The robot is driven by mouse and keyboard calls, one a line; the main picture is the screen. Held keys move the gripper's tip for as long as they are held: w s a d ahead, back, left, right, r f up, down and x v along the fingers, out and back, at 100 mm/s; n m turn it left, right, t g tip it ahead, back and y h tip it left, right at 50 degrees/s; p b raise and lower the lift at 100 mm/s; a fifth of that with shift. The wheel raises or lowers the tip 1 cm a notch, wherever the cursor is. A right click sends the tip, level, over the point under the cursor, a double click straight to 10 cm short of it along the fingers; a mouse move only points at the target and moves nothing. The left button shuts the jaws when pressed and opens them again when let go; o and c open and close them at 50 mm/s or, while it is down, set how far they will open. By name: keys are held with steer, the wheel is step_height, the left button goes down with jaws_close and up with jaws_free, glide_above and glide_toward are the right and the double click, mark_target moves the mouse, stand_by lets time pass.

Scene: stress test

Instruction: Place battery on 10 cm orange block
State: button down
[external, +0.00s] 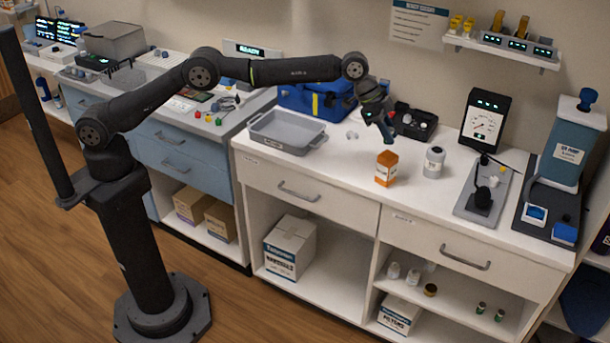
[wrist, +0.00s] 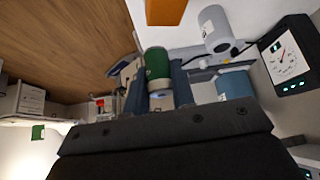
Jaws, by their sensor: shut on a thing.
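My gripper (external: 383,128) is above the white counter, just above and slightly left of the orange block. In the wrist view my gripper (wrist: 159,84) is shut on a green cylinder with a pale end, which looks like the battery (wrist: 157,63). A gap separates my gripper from the block.
A white labelled bottle (external: 433,162) stands close right of the block. A black case (external: 413,121) lies behind, and a grey tray (external: 287,131) sits to the left. A gauge box (external: 484,121) and a grey plate with a black stand (external: 480,196) are farther right. The counter's front edge is near the block.

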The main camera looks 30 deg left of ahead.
steer(key=shift+w+f, duration=0.3)
steer(key=shift+w, duration=0.25)
steer(key=shift+w+f, duration=0.3)
steer(key=shift+w, duration=0.2)
steer(key=shift+f, duration=2)
steer(key=c, duration=1.2)
jaws_free()
steer(key=shift+f, duration=0.15)
steer(key=shift+a+r, duration=0.2)
steer(key=shift+r, duration=0.4)
steer(key=w+v, duration=0.1)
steer(key=v, duration=1)
steer(key=shift+s, duration=0.5)
